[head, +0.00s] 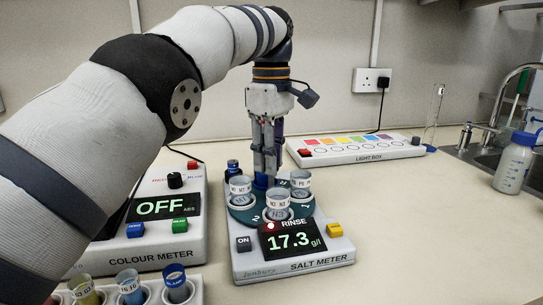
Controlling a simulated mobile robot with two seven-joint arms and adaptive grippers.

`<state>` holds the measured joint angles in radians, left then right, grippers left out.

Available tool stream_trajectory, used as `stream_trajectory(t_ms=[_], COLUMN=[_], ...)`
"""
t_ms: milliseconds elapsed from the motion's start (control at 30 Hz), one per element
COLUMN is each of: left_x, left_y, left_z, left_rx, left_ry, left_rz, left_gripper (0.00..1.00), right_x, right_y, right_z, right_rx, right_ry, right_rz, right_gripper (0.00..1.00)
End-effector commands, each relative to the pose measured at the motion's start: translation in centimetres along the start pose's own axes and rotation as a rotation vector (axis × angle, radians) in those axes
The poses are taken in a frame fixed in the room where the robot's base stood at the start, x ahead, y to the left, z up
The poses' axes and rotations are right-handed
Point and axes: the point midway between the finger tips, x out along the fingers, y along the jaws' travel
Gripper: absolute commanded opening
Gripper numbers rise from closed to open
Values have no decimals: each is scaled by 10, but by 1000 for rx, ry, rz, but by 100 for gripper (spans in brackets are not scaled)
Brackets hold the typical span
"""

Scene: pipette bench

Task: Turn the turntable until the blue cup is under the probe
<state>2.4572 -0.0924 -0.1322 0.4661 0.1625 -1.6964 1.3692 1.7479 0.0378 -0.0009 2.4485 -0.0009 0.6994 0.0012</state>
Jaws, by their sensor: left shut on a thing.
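The dark teal turntable (245,214) sits on the white salt meter (290,262). Several cups with pale labelled rims stand on it: one at the left (240,188), one at the front (278,207) and one at the right (300,184). My left gripper (264,172) points straight down over the back middle of the turntable. It is shut on a blue piece (261,181) there, mostly hidden by the fingers. A blue upright (279,130) shows behind the fingers; I cannot tell whether it carries the probe. I cannot make out which cup is the blue one. My right gripper is out of view.
The salt meter display (289,241) reads 17.3 g/l, with a red lamp marked RINSE. The colour meter (160,240) and a vial rack (205,290) stand left. The light box (355,149) stands behind. Bench at right is clear.

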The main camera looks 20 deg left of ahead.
Motion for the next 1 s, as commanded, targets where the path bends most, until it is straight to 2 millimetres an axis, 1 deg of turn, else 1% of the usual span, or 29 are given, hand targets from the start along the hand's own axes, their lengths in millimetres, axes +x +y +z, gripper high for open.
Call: stream_trajectory(t_ms=[500,533,567,600,900,967,1000], left_x=[0,0,0,0,0,0,0], left_y=[0,0,0,0,0,0,0], left_z=[0,0,0,0,0,0,0], left_rx=[-10,-10,-10,-9,-2,29,71], left_ry=[1,1,1,1,0,0,0], left_rz=[-2,-2,-2,-2,-1,-1,0], left_gripper=[0,28,35,44,44,44,44], right_x=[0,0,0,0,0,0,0], right_y=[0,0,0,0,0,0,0], right_z=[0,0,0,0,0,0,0], right_rx=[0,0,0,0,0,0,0], right_ry=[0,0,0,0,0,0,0], right_rz=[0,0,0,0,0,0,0], right_gripper=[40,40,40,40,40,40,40])
